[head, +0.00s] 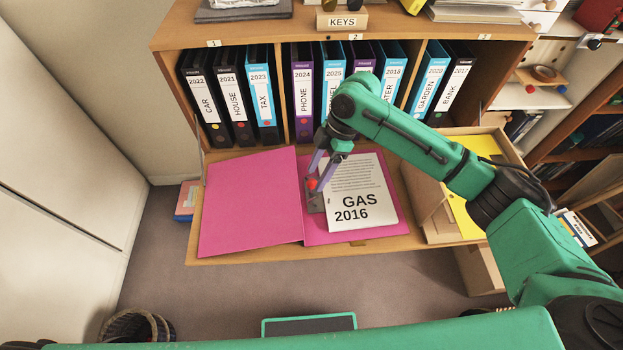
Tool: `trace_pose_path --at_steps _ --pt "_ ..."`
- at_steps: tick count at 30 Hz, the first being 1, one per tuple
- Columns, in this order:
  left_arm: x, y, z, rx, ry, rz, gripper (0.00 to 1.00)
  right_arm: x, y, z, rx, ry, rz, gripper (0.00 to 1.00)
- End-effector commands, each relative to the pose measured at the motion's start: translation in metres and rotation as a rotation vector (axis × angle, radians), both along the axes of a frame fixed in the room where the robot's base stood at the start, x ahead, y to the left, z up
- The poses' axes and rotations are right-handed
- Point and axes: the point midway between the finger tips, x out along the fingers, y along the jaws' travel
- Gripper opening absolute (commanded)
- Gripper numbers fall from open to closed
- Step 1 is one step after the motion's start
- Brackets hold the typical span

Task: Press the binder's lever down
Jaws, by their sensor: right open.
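A pink binder (250,205) lies open on the fold-down desk board. Its left cover is flat, and a stack of paper marked GAS 2016 (372,190) lies on its right side. The binder's metal mechanism (314,201) shows beside the paper's left edge, with a red tip (312,184) on its lever. My right gripper (317,176) is open and points down at the mechanism, its fingers close around or beside the red tip. I cannot tell whether they touch it. My left gripper is not in view.
Upright binders (262,95) stand in the shelf compartments behind the board. A wastebasket (137,326) stands on the floor at the lower left. The board's front edge (300,252) is clear.

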Motion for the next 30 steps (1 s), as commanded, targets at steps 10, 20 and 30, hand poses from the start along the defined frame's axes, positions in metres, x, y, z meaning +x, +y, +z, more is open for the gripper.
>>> trace_pose_path --at_steps 10,20,30 --pt "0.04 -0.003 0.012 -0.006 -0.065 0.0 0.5 -0.008 0.016 -0.042 0.0 -0.001 0.0 0.64" --pt "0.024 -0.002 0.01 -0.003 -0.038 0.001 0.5 -0.008 0.016 -0.042 0.0 -0.001 0.0 0.07" --pt "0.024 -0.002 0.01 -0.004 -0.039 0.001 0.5 -0.007 0.016 -0.041 0.0 -0.002 -0.001 0.0"
